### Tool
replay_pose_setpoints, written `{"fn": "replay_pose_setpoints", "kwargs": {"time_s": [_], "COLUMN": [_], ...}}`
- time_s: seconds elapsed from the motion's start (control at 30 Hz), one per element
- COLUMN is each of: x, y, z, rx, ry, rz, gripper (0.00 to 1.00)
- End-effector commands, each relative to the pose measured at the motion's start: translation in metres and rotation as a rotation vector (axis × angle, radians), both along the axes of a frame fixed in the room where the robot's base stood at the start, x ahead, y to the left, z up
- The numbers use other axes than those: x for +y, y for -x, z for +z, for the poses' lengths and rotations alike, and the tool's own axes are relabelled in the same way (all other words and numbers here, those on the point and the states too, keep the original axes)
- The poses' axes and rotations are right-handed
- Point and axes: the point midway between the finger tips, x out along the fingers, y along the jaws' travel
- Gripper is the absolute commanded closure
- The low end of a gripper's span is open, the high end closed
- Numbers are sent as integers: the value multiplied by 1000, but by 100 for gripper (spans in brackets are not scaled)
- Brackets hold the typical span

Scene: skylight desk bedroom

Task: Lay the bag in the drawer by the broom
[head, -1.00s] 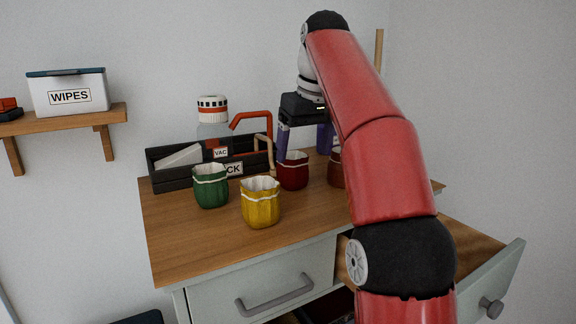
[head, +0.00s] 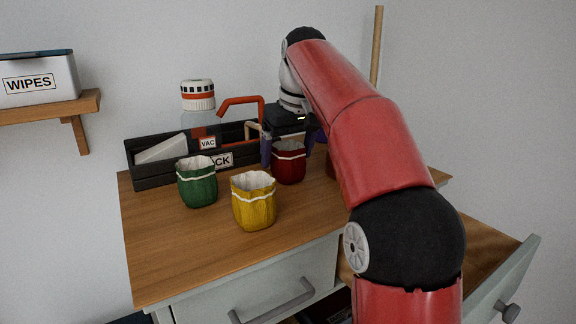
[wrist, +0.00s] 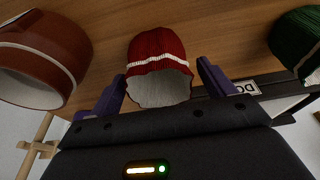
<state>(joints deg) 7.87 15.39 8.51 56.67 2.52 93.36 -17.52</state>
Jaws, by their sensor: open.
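A red bag (head: 289,165) with a white tie band stands on the wooden desk top; it also shows in the wrist view (wrist: 158,50). My gripper (wrist: 160,80) is open, with one purple finger on each side of the red bag's open rim. I cannot tell if the fingers touch it. A green bag (head: 197,185) and a yellow bag (head: 254,205) stand to its left and front. An open drawer (head: 515,275) juts out at the right, partly hidden by my arm. A wooden pole (head: 377,45), perhaps the broom's handle, stands in the back corner.
A reddish-brown pot-like thing (wrist: 45,55) stands close beside the red bag, mostly behind my arm in the head view. A black caddy (head: 150,172) holds a white-capped bottle (head: 198,95) behind the bags. A shut drawer (head: 215,300) is at the front left. The desk's front left is clear.

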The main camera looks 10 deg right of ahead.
Motion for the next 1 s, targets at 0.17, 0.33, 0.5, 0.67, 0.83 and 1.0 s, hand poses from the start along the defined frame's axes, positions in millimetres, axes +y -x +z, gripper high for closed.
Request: {"fn": "replay_pose_setpoints", "kwargs": {"time_s": [0.17,0.33,0.5,0.67,0.83,1.0], "x": [1,1,1,1,1,2], "y": [-4,-4,-4,-4,-4,-3], "z": [-16,-16,-16,-16,-16,-14], "rx": [0,-1,-1,0,0,-1], "ry": [1,1,1,1,1,1], "rz": [0,0,0,0,0,0], "gripper": [18,18,34,55,70,70]}}
